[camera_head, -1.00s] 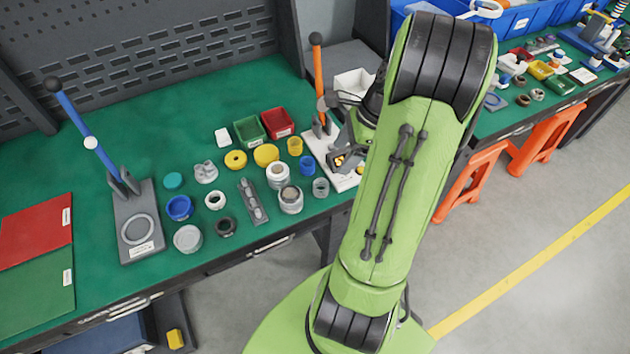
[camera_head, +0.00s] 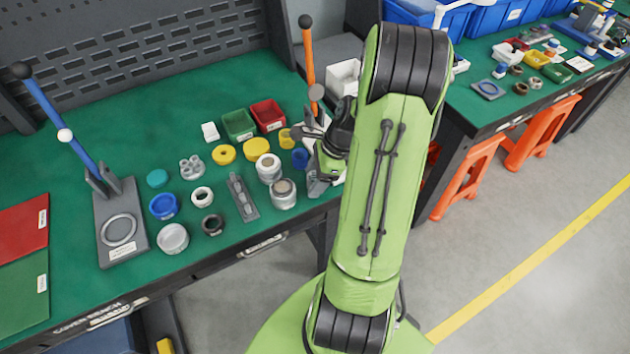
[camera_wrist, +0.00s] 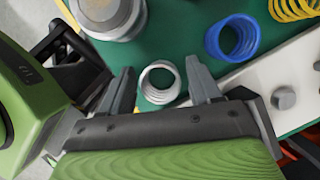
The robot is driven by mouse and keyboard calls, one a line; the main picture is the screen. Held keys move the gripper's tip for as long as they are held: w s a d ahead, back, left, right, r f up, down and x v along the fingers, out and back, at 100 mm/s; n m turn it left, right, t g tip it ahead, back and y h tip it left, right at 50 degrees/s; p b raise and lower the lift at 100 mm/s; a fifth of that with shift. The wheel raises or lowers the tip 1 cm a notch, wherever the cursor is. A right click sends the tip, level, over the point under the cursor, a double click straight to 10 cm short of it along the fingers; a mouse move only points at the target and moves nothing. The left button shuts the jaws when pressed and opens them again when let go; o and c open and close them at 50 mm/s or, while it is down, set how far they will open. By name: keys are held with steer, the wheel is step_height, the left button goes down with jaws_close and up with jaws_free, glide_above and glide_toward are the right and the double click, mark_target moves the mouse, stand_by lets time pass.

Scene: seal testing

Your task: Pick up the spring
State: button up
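A small silver-grey spring (camera_wrist: 160,82) stands on the green bench mat, seen from above as a coiled ring in the wrist view. My gripper (camera_wrist: 163,88) is open, one finger on each side of this spring, with a gap on both sides. In the head view my gripper (camera_head: 317,184) is at the bench's front edge and hides the grey spring. A blue spring (camera_wrist: 232,37) stands beside it to the upper right; it also shows in the head view (camera_head: 300,158). A yellow spring (camera_wrist: 293,8) is farther off, also in the head view (camera_head: 287,139).
A capped metal cylinder (camera_head: 283,194) stands close left of my gripper; it also shows in the wrist view (camera_wrist: 108,14). A white-based press with an orange lever (camera_head: 308,65) is just behind and right. Red (camera_head: 268,115) and green (camera_head: 239,124) bins stand farther back.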

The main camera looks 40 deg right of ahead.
steer(key=c, duration=0.8)
